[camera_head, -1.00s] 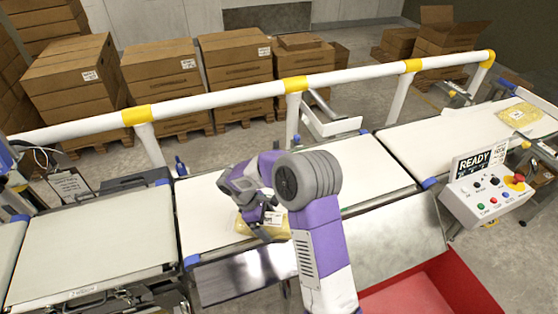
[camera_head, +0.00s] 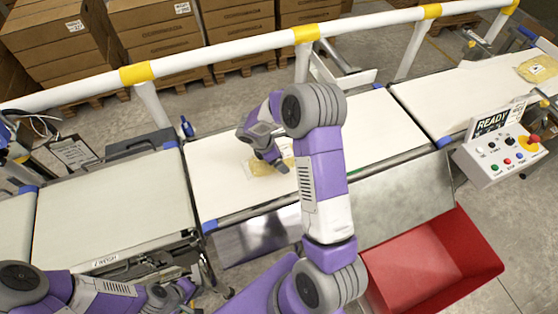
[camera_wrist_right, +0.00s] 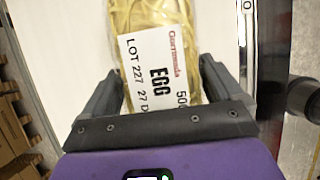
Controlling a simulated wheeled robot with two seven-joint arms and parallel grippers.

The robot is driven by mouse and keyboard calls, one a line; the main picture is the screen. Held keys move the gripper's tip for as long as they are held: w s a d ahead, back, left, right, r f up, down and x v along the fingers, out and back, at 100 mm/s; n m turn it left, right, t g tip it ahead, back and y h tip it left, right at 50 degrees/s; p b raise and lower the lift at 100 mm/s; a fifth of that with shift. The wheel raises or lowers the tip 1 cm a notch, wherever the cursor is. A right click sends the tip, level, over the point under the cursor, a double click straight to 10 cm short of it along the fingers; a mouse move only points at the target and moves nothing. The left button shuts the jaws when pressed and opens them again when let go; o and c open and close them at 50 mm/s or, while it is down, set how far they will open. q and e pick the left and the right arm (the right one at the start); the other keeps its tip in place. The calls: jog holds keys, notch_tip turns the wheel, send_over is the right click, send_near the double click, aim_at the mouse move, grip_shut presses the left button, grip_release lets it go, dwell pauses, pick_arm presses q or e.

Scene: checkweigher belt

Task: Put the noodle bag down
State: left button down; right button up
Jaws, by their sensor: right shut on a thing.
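The noodle bag (camera_head: 256,168) is a clear pack of yellow noodles over the left part of the middle white belt (camera_head: 340,140). In the right wrist view the bag (camera_wrist_right: 165,18) has a white label reading "EGG" and "LOT 227". My right gripper (camera_wrist_right: 162,82) is shut on the bag, one finger at each side. In the head view my right gripper (camera_head: 274,160) partly covers the bag. The bag looks low at the belt, but I cannot tell whether it touches. My left gripper (camera_head: 182,292) is at the bottom left, away from the bag; its fingers are unclear.
A white rail (camera_head: 230,56) with yellow bands runs behind the belts. The weigh belt (camera_head: 110,215) at left is empty. A red bin (camera_head: 432,265) stands in front at right, below a control box (camera_head: 505,150) reading "READY". Another yellow bag (camera_head: 538,68) lies on the far right belt.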

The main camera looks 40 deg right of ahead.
jog(key=shift+f, duration=1.2)
jog(key=shift+f, duration=0.15)
jog(key=o, duration=1.3)
jog(key=shift+c, duration=0.2)
jog(key=shift+r, duration=0.3)
jog(key=p+v, duration=0.1)
jog(key=v, duration=1)
jog(key=shift+w+a+r, duration=0.1)
jog(key=shift+a+r, duration=0.1)
jog(key=shift+r, duration=0.15)
